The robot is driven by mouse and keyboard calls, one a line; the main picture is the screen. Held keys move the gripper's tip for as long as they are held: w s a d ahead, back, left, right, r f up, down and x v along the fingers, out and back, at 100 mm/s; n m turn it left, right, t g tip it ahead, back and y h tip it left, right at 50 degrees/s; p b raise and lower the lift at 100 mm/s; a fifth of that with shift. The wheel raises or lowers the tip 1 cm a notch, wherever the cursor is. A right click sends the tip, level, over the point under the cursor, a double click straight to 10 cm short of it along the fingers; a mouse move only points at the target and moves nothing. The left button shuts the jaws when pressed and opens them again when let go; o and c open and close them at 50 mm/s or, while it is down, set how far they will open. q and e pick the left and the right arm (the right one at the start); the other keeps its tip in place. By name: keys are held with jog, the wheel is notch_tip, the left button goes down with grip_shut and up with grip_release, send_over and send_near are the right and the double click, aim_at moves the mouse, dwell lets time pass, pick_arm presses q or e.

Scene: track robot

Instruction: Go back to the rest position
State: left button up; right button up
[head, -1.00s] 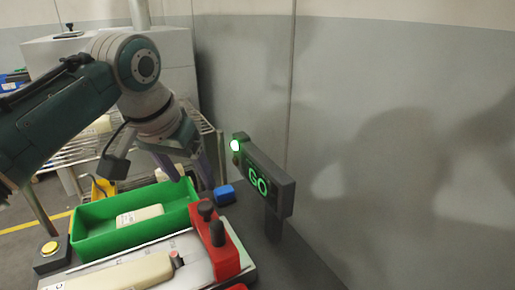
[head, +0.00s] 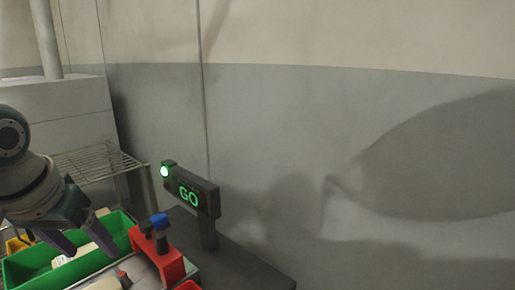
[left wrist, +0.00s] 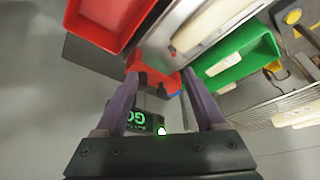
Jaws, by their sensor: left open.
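My left gripper (head: 82,242) is at the lower left of the head view, above the green bin (head: 30,268). Its two purple fingers are apart with nothing between them. In the left wrist view the open gripper (left wrist: 160,77) points toward the red clamp-like fixture (left wrist: 152,72), with the green bin (left wrist: 240,64) beside it. A cream-coloured item (head: 75,255) lies in the green bin, partly hidden by the fingers. My right gripper is in neither view.
A dark sign (head: 190,194) reading GO with a lit green lamp stands on a post behind the red fixture (head: 165,265). A red bin (left wrist: 105,22) shows in the left wrist view.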

pick_arm(q)
jog(key=s+d+r+m+p, duration=0.1)
jog(key=s+d+r+p, duration=0.2)
jog(key=s+r+p, duration=1)
jog(key=s+d+r+m+g+p, duration=0.1)
jog(key=s+d+r+p, duration=0.3)
jog(key=s+r+p, duration=0.9)
notch_tip(320, 180, up, 7)
jog(key=p, duration=1)
jog(key=shift+s+r+m+h, duration=0.2)
jog(key=shift+s+m+h, duration=0.1)
jog(key=shift+m, duration=0.1)
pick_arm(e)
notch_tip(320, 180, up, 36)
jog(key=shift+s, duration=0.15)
